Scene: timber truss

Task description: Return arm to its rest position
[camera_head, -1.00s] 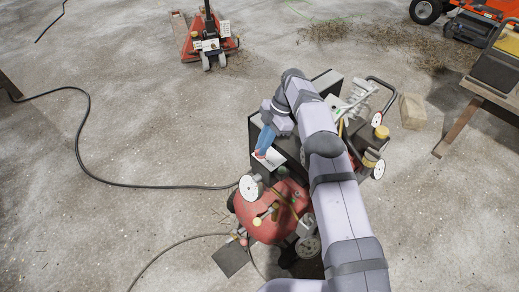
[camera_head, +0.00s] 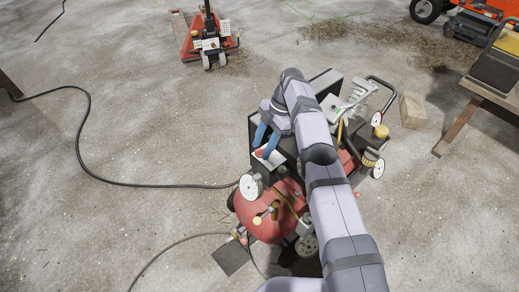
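My arm reaches up from the bottom of the picture and bends at the top of its reach. My gripper (camera_head: 263,148) hangs from it, pointing down and to the left, with blue fingers and reddish tips. The two fingers look apart, with nothing seen between them. The gripper is over the dark machine body and a small white plate. I cannot tell how high it is above them.
A red tank (camera_head: 262,212) with wheels and a dark machine lie under my arm. A black cable (camera_head: 84,130) crosses the floor at left. A pallet jack (camera_head: 208,38) stands behind, a wooden table (camera_head: 460,122) at right. Bare floor lies at left.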

